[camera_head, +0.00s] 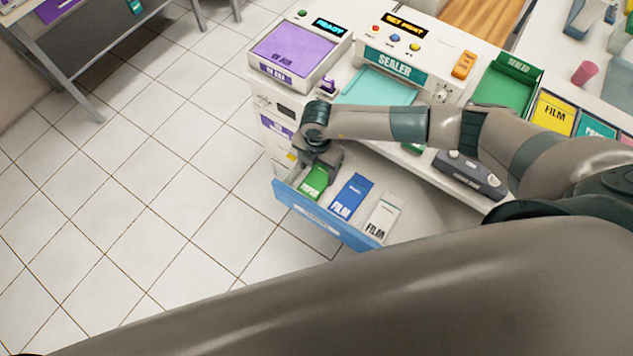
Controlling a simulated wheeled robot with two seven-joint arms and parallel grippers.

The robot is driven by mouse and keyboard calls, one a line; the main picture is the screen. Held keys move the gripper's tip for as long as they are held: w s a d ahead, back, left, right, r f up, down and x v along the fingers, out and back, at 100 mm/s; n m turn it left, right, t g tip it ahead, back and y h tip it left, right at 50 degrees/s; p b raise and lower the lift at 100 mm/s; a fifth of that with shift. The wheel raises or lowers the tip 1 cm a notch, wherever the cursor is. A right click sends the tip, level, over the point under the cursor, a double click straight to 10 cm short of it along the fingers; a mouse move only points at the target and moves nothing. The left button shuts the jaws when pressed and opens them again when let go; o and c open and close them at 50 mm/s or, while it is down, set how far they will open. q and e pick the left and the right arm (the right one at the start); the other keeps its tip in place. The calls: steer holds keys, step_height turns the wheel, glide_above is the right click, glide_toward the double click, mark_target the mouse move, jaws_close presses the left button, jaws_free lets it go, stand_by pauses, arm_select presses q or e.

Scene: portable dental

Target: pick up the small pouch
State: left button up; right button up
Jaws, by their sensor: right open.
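An open drawer with a blue front (325,222) holds three flat packets side by side. The left one is a small green packet (312,187) with white lettering too small to read surely. A blue packet marked FILM (350,196) lies in the middle and a white packet marked FILM (382,217) at the right. I cannot tell from the labels which is the small pouch. My right gripper (317,170) points down over the green packet and hides its upper end. It is open; whether the fingers touch the packet is hidden. My left gripper is not in view.
Above the drawer, the counter carries a purple-topped machine (299,47), a sealer (393,67), a teal tray (376,87), a green bin (506,85) and a dark grey device (470,174). Tiled floor (150,220) is clear at left. My own arm crosses the foreground.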

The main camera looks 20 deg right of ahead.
mark_target(316, 180)
steer(key=shift+f, duration=0.1)
step_height(316, 180, down, 5)
steer(key=b, duration=0.4)
steer(key=shift+w+a, duration=0.1)
steer(key=shift+c, duration=0.6)
steer(key=c, duration=0.7)
